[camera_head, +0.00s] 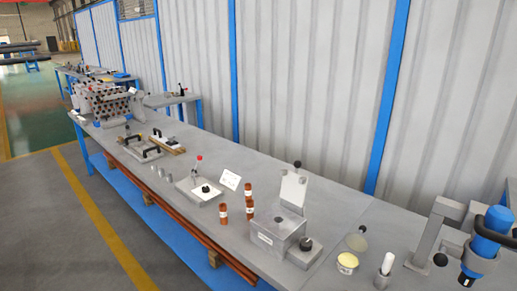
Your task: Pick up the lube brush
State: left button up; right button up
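No thing in the head view shows clear bristles, so I cannot tell for sure which is the lube brush. A short upright piece with a white top (387,263) stands on a grey base near the bench's front edge and may be it. Left of it is an open round tin with pale yellow contents (347,262), perhaps the lubricant. A round lid-like disc (356,242) lies behind the tin. Neither of my grippers is in view.
A long grey bench (330,205) runs along a pale corrugated wall. A blue tool (490,237) sits in a grey stand at the right. A metal box (275,238) stands left of the tin, beside several orange-brown cylinders (249,208). A small white card (229,179) stands behind.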

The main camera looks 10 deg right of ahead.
aim_at(389, 257)
jog(key=z, duration=0.4)
jog(key=k+z, duration=0.15)
jog(key=z, duration=0.6)
jog(key=k+l, duration=0.05)
jog(key=l, duration=0.05)
